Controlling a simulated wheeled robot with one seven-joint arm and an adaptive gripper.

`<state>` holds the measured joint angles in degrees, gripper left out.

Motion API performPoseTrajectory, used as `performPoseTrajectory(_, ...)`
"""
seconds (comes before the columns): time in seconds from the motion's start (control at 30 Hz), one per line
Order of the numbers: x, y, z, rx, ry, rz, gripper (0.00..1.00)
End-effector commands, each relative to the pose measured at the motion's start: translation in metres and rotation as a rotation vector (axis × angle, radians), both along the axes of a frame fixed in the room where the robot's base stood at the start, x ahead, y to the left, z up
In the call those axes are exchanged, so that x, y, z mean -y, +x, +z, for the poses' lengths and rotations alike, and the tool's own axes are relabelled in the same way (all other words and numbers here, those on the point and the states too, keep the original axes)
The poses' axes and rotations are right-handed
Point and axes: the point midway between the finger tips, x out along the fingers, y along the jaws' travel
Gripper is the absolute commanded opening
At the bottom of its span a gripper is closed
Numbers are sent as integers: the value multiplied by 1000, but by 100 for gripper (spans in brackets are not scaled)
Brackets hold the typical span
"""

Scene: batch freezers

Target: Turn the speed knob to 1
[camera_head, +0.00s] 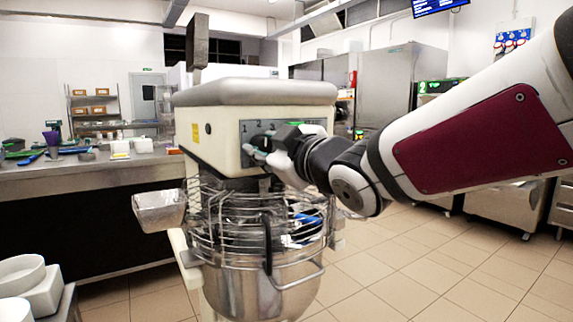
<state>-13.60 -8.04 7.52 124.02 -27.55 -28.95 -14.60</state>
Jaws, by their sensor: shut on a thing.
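A large cream planetary mixer (210,142) stands in the middle of the view. Its dark control panel (248,127) faces me, with small numbers 1 and 2 at its upper left. My gripper (260,150) reaches in from the right, and its fingers are at this panel. They are shut on the speed knob, which is largely hidden behind the fingers. The knob's exact pointing cannot be told.
Below the panel are the mixer's wire guard (225,215) and steel bowl (240,290), with a metal chute (160,210) at left. A counter (100,170) stands behind left. White containers (40,290) sit at lower left. Tiled floor (430,265) is open at right.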

Motion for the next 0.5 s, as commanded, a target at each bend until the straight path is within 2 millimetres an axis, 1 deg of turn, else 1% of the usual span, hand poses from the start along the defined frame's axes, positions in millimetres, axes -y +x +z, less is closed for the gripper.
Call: performPoseTrajectory(0.5, -4, 0, -1, 281, -400, 5, 2)
